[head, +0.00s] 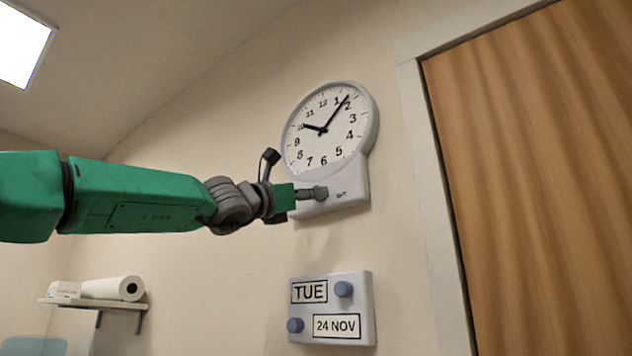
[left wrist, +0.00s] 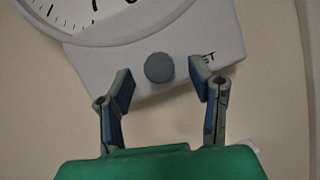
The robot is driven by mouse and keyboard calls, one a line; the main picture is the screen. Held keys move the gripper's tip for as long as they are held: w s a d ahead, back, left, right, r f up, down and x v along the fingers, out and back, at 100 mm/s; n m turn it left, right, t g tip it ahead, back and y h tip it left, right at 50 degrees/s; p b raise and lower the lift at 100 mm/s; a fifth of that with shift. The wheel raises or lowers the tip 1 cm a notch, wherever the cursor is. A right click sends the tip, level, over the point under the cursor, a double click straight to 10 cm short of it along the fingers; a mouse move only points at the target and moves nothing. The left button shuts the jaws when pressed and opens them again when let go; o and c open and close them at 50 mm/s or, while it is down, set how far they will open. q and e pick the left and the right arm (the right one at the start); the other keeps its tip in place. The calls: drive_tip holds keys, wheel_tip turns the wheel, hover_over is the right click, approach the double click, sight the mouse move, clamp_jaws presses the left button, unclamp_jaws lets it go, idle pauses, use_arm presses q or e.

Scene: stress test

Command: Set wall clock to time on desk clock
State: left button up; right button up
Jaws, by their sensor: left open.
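The round white wall clock (head: 318,150) hangs on the wall, its short hand at 10 and its long hand between 1 and 2. Its lower panel (head: 348,186) carries a round grey knob (head: 321,193) and small lettering. My left gripper (head: 303,194) is at this panel, in front of the knob. In the left wrist view my left gripper (left wrist: 161,84) is open, with one finger on each side of the knob (left wrist: 159,67) and gaps between. Whether the fingertips reach past the knob's front is unclear. No desk clock and no right gripper are in view.
A calendar panel (head: 362,312) reading TUE and 24 NOV, with two blue knobs, is on the wall below the clock. A wooden door (head: 540,160) with a pale frame is at right. A shelf (head: 90,304) with a white roll is at lower left.

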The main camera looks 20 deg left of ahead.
use_arm(q)
drive_tip(key=shift+w+r+p, duration=0.3)
drive_tip(key=shift+w+p, duration=0.1)
drive_tip(key=shift+w, duration=0.4)
use_arm(e)
drive_tip(key=shift+a+r, duration=0.3)
drive_tip(key=shift+r, duration=0.45)
use_arm(q)
drive_tip(key=shift+d, duration=0.4)
clamp_jaws()
use_arm(e)
drive_tip(key=shift+d, duration=0.2)
use_arm(q)
drive_tip(key=shift+a, duration=0.1)
drive_tip(key=shift+m, duration=0.3)
use_arm(e)
drive_tip(key=shift+r, duration=0.25)
